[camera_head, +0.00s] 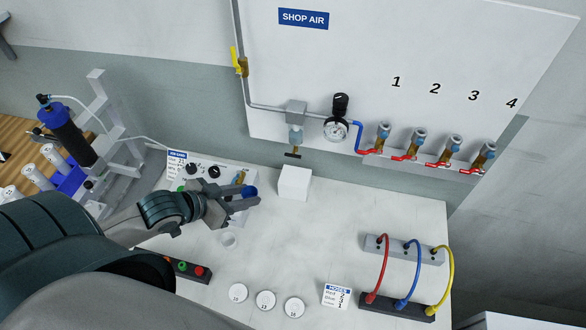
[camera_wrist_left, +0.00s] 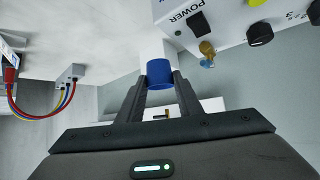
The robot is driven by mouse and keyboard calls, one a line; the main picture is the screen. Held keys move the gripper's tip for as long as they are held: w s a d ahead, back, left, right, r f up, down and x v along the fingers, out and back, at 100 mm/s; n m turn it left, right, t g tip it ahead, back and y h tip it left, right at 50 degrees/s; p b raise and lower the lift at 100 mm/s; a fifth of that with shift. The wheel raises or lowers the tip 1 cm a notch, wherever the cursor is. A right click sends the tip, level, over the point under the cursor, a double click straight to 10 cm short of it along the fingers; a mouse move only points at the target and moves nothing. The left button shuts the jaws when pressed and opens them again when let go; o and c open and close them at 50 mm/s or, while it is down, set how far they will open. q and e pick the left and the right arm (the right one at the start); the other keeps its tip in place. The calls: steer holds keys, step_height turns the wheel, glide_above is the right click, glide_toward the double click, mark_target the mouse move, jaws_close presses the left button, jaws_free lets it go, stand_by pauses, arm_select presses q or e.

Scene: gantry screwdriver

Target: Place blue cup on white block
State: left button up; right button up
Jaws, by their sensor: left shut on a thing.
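A blue cup (camera_wrist_left: 160,73) is held between the fingers of my left gripper (camera_wrist_left: 159,92) in the left wrist view. In the head view the cup (camera_head: 249,191) shows at the tips of my left gripper (camera_head: 247,198), partly hidden by the fingers. A white block (camera_head: 294,183) stands on the table to the right of the cup, apart from it. In the left wrist view, a pale block-like shape (camera_wrist_left: 151,46) shows behind the cup. My right gripper is not in either view.
A control box (camera_head: 213,171) with knobs stands directly behind my left gripper. A white ring (camera_head: 228,240) and several round white discs (camera_head: 266,300) lie nearer. A cable panel (camera_head: 397,307) stands at right. The table's middle (camera_head: 340,230) is clear.

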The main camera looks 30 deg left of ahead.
arm_select(q)
steer(key=w+d+p, duration=0.1)
steer(key=w, duration=0.4)
steer(key=w+d+p, duration=0.2)
steer(key=w, duration=0.2)
steer(key=w+d+p, duration=0.1)
steer(key=w, duration=0.4)
steer(key=shift+w+d, duration=0.3)
steer(key=shift+d, duration=0.05)
steer(key=shift+w+d, duration=0.1)
steer(key=shift+w, duration=0.15)
steer(key=shift+w+d+r+p, duration=0.1)
steer(key=shift+w+p, duration=0.35)
step_height(320, 180, down, 3)
steer(key=shift+r+p, duration=0.1)
steer(key=shift+p, duration=0.6)
steer(key=shift+f, duration=0.45)
steer(key=shift+f, duration=0.15)
steer(key=o, duration=1.1)
